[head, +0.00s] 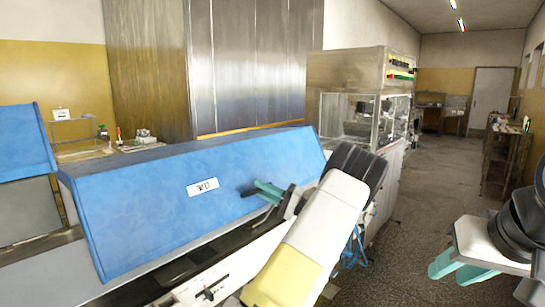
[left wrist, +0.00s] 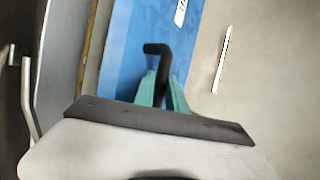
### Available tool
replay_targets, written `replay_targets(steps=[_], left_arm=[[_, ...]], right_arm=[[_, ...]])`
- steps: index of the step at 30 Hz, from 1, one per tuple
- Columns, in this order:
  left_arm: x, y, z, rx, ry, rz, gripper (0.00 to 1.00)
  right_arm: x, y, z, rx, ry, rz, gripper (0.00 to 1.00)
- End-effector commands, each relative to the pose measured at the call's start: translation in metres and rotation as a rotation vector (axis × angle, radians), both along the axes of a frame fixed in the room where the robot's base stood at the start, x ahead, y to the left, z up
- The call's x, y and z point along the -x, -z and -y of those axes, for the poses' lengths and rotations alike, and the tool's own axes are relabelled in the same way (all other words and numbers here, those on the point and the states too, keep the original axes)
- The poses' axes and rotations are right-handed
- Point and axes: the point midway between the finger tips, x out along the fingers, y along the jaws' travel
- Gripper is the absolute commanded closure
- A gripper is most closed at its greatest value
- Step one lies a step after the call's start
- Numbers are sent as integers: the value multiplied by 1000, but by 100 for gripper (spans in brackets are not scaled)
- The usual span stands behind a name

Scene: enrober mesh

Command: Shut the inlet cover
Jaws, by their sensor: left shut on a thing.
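The blue inlet cover (head: 150,205) is a long panel with a white label, sloping across the machine in the head view. Its lower edge is above the machine's pale front (head: 190,285), with a dark strip between; I cannot tell whether it is fully down. My left gripper (head: 268,192) is at the right part of the cover. In the left wrist view its teal fingers (left wrist: 162,92) are shut on the black bent handle (left wrist: 158,50), with the blue panel behind. My right gripper (head: 458,270) is at the lower right, empty, its teal fingers apart, away from the cover.
Another blue cover (head: 25,145) stands at the far left. A glass-sided machine (head: 365,115) stands beyond the right end of the cover. Steel panels (head: 255,65) rise behind. The floor aisle (head: 430,185) on the right is clear.

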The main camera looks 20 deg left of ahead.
Motion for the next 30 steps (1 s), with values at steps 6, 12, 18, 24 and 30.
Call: replay_targets(steps=[6, 12, 18, 24, 30], left_arm=[[4, 62, 11, 5, 2, -6, 100], [6, 90, 14, 6, 2, -3, 100], [6, 101, 15, 8, 2, -1, 100], [7, 104, 15, 11, 0, -5, 100], [8, 106, 16, 13, -1, -9, 75]], right_arm=[[0, 0, 0, 0, 0, 0, 67], [0, 0, 0, 0, 0, 0, 67], [0, 0, 0, 0, 0, 0, 67], [0, 0, 0, 0, 0, 0, 67], [0, 0, 0, 0, 0, 0, 67]])
